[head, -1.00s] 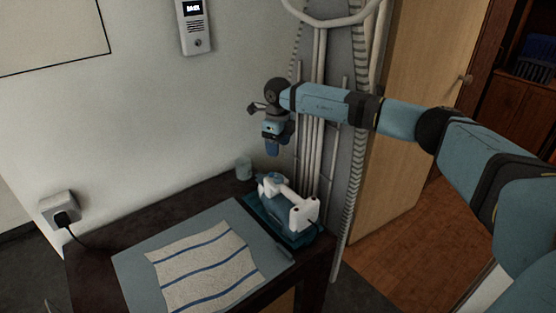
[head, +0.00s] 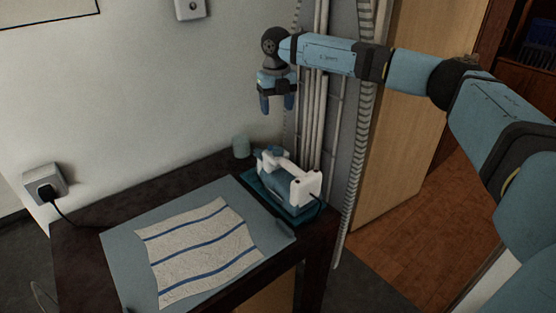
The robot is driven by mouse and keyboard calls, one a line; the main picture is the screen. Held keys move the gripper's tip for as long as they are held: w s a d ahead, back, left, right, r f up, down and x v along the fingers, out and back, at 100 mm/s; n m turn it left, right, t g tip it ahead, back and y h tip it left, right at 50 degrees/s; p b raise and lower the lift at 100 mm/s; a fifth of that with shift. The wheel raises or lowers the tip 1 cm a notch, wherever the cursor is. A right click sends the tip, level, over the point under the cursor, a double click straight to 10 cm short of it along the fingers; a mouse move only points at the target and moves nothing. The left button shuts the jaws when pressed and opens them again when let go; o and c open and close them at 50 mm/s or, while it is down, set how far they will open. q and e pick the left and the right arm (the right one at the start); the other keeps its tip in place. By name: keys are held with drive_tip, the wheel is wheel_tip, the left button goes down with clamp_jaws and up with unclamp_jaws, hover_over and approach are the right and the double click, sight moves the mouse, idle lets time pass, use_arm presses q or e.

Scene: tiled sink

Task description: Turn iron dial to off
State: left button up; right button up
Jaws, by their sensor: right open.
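The iron (head: 290,181) is white and blue-teal and sits on a teal stand (head: 262,190) at the back right of the dark table. Its dial is too small to make out. My right gripper (head: 277,107) hangs above the iron and slightly to its left, fingers pointing down. It is open, empty and clear of the iron. My left gripper is not in view.
A striped cloth (head: 200,248) lies on a grey-blue mat (head: 122,262) on the table (head: 85,240). A small cup (head: 241,147) stands behind the iron near the wall. A plugged-in socket (head: 44,185) is at left.

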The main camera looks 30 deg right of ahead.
sight(278, 149)
drive_tip(key=f+m+b, duration=0.1)
drive_tip(key=f, duration=0.3)
drive_tip(key=f+b, duration=0.1)
drive_tip(key=f, duration=0.4)
drive_tip(key=f+m+b, duration=0.1)
drive_tip(key=f, duration=0.3)
drive_tip(key=shift+s+d+f+m, duration=0.1)
drive_tip(key=shift+s+f+m, duration=0.1)
drive_tip(key=shift+f+m, duration=0.15)
drive_tip(key=shift+c, duration=0.2)
drive_tip(key=c, duration=0.9)
